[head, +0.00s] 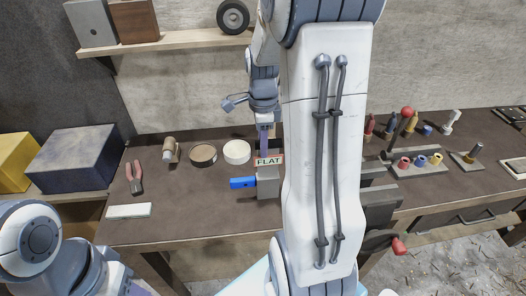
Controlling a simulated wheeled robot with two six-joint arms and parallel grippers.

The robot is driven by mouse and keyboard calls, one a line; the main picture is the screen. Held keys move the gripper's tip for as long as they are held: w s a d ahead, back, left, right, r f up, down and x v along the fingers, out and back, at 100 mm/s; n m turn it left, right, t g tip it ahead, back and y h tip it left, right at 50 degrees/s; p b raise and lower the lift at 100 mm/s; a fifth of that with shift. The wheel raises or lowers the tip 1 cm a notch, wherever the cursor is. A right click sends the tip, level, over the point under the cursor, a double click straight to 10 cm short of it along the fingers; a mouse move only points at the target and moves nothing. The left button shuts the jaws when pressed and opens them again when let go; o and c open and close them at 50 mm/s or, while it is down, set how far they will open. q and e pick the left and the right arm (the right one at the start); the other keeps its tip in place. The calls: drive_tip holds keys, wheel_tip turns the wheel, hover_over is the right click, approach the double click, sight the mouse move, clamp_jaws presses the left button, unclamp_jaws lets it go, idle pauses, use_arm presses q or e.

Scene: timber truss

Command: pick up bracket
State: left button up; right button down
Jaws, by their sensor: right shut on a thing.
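My right gripper (264,146) points down over the middle of the workbench (200,222). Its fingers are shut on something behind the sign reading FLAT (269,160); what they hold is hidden. I cannot make out the bracket clearly. Below the sign is a grey block (268,184), with a blue piece (243,183) sticking out to its left. My white right arm covers the bench just right of the sign. Part of my left arm shows at the lower left, but its gripper is not in view.
Red pliers (135,178), a pale flat bar (128,211), a brown round tin (203,155) and a white disc (237,152) lie left of the sign. Several coloured tools and a rack (422,167) stand at the right. A shelf (175,42) hangs above. The bench's front left is mostly clear.

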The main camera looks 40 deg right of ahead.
drive_tip(key=shift+r+b, duration=0.35)
drive_tip(key=shift+r, duration=1.1)
drive_tip(key=s+d+r+b, duration=0.2)
drive_tip(key=s+d+r, duration=0.4)
drive_tip(key=d, duration=0.3)
drive_tip(key=shift+s+d+r, duration=0.25)
drive_tip(key=shift+s+r, duration=0.1)
drive_tip(key=shift+r, duration=0.2)
drive_tip(key=c, duration=1.3)
unclamp_jaws()
clamp_jaws()
